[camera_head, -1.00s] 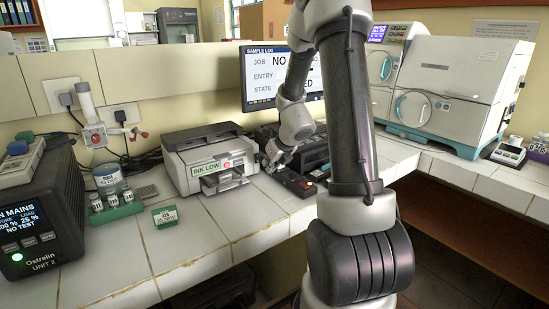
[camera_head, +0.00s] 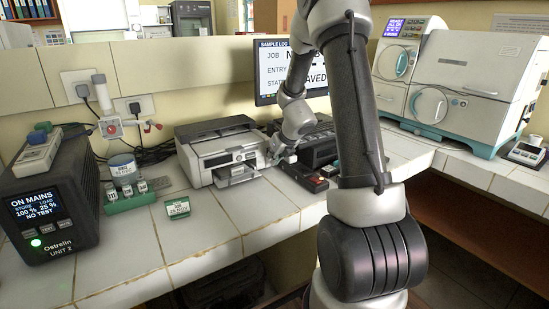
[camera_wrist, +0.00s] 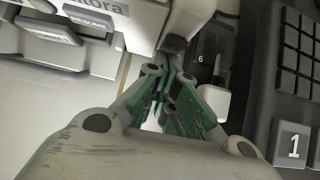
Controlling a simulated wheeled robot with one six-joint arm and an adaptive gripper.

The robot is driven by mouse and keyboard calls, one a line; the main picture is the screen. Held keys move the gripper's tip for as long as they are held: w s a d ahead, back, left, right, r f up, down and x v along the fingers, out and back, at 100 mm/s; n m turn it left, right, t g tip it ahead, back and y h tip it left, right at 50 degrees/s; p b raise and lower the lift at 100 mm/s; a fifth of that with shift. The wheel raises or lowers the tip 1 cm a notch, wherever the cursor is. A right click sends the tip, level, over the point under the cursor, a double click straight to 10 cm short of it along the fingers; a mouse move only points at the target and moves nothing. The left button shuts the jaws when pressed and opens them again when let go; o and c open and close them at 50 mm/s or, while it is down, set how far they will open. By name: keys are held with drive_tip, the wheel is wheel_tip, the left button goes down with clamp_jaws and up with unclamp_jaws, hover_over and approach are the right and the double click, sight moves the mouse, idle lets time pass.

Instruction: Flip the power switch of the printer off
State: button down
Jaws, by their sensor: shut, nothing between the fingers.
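The printer (camera_head: 208,148) is a grey-white box on the tiled bench, with its output tray (camera_head: 237,173) at the front. My gripper (camera_head: 277,158) is at the printer's right front edge, pointing down, its fingers shut and empty. In the wrist view the green-padded fingertips (camera_wrist: 172,72) are together close beside the corner of the printer (camera_wrist: 135,30); I cannot tell whether they touch it. A RESUME label (camera_wrist: 90,20) and a dark button show on the printer there. I cannot make out the power switch; the printer's right side is mostly hidden by my gripper.
A black box with red buttons (camera_head: 314,183) lies just right of my gripper, and a dark keypad device (camera_wrist: 293,75) is close by. Behind stands a monitor (camera_head: 290,70). Left are a green vial rack (camera_head: 125,203) and a black power unit (camera_head: 50,200). The front bench is fairly clear.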

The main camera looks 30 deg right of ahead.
drive_tip(key=shift+r, duration=0.2)
drive_tip(key=shift+w+r, duration=0.1)
drive_tip(key=shift+r, duration=0.65)
